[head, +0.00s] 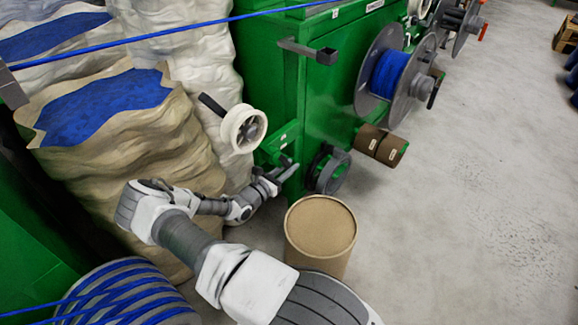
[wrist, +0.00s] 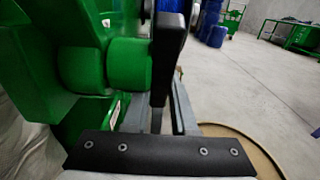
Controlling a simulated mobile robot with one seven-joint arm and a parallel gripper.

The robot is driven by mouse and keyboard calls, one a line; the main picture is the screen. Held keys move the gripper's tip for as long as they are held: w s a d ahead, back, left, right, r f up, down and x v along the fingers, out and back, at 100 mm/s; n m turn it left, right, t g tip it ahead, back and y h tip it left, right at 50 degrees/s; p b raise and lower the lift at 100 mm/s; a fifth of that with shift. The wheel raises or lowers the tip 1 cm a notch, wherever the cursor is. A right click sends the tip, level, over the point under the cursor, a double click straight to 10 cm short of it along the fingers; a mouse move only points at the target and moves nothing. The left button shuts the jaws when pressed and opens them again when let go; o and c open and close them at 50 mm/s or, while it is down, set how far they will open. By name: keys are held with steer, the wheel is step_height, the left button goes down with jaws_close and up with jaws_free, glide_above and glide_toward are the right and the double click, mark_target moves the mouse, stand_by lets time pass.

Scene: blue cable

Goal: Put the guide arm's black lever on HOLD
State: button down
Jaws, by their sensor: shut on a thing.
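The black lever (wrist: 168,50) stands close to upright in the wrist view, in front of my camera. My gripper (wrist: 168,110) is shut on it, with a grey finger on either side of its lower end. The guide arm's green round joint (wrist: 130,64) is just left of the lever. A small white label (wrist: 114,114) sits below the joint, too small to read; I cannot see a HOLD mark. In the head view my gripper (head: 284,172) is low at the green machine's corner, under a white guide wheel (head: 243,129). The lever cannot be made out there.
A lidded brown drum (head: 320,222) stands close to the right of my forearm. Large sacks of blue material (head: 105,105) crowd the left.

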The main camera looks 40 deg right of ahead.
steer(key=shift+a+r+y+p, duration=0.2)
steer(key=shift+y+p, duration=0.5)
steer(key=shift+p, duration=0.8)
steer(key=shift+a+r+y+p, duration=0.1)
steer(key=shift+a+y+p, duration=0.15)
steer(key=shift+y+p, duration=0.85)
steer(key=y+p, duration=0.1)
steer(key=p, duration=0.2)
steer(key=y+p, duration=0.1)
steer(key=p, duration=0.2)
steer(key=shift+a+f+g, duration=0.25)
steer(key=shift+a+g, duration=0.05)
steer(key=shift+a, duration=0.1)
steer(key=shift+a+f+y+p, duration=0.2)
steer(key=shift+y+p, duration=0.6)
steer(key=shift+p, duration=0.2)
steer(key=shift+f, duration=0.1)
steer(key=c, duration=0.7)
jaws_free()
steer(key=shift+s, duration=0.1)
steer(key=a, duration=0.4)
steer(key=a+r+p, duration=0.1)
steer(key=a, duration=0.4)
steer(key=s+a+r, duration=0.1)
steer(key=a, duration=0.4)
steer(key=shift+s+a+p, duration=0.1)
steer(key=shift+a+p, duration=0.1)
steer(key=shift+p, duration=0.15)
